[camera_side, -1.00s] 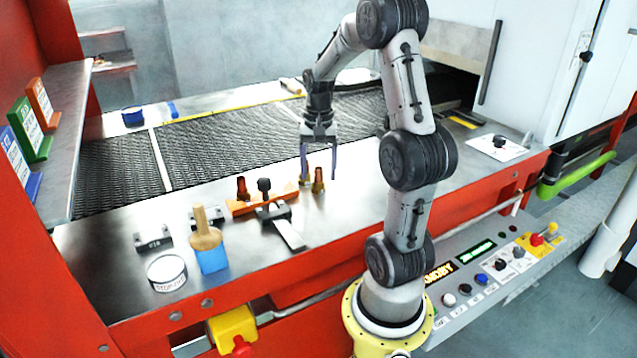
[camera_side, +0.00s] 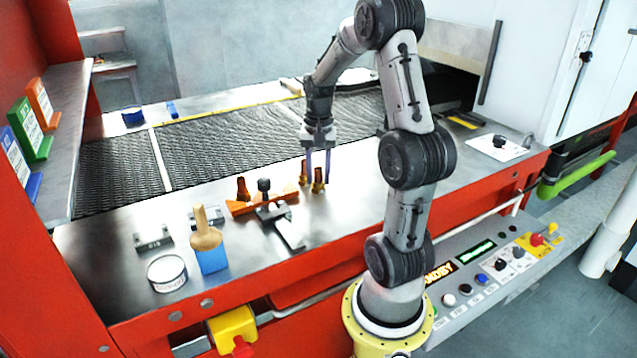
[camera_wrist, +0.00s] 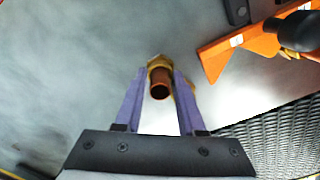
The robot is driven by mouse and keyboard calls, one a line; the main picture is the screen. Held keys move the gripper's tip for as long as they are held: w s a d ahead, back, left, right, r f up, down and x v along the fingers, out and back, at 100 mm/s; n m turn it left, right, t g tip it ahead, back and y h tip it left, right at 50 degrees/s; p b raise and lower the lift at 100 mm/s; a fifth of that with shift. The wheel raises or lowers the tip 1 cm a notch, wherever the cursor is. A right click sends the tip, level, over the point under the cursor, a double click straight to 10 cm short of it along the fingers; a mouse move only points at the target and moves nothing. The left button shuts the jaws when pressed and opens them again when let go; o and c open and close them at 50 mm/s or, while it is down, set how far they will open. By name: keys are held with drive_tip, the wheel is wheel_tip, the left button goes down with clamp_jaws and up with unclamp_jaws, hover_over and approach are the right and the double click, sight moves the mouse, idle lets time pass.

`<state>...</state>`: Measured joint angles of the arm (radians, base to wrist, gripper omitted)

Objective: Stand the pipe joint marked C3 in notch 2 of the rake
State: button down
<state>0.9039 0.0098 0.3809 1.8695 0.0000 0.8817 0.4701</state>
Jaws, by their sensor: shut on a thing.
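My gripper (camera_side: 317,181) is shut on a brown and brass pipe joint (camera_side: 318,183), low over the steel deck. In the wrist view this joint (camera_wrist: 160,82) stands between the two purple fingers, its open end towards the camera. Its mark cannot be read. The rake also shows at upper right in the wrist view (camera_wrist: 213,60). Its notch numbers cannot be read.
A clamp with a black knob (camera_side: 264,185) sits over the rake. A brush (camera_side: 206,237), a round tin (camera_side: 166,272) and a dark bracket (camera_side: 153,238) are to the left. The mesh belt (camera_side: 230,130) runs behind.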

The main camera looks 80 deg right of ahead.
drive_tip(key=shift+r, duration=0.15)
drive_tip(key=shift+r, duration=0.55)
drive_tip(key=s+a+r, duration=0.9)
drive_tip(key=a+r, duration=0.2)
drive_tip(key=r, duration=0.1)
drive_tip(key=w, duration=0.8)
drive_tip(key=w+d+f, duration=0.2)
drive_tip(key=w+f, duration=0.1)
drive_tip(key=w+d+f, duration=0.2)
drive_tip(key=w+f, duration=0.1)
drive_tip(key=w, duration=0.1)
drive_tip(key=w+d+f, duration=0.3)
drive_tip(key=w, duration=0.1)
drive_tip(key=shift+w+d+f, duration=0.1)
drive_tip(key=shift+f, duration=0.05)
drive_tip(key=shift+w+d+f, duration=0.1)
drive_tip(key=shift+w+f, duration=0.05)
drive_tip(key=shift+f, duration=0.8)
drive_tip(key=shift+w+d+f, duration=0.1)
drive_tip(key=shift+w+f, duration=0.05)
drive_tip(key=shift+f, duration=0.8)
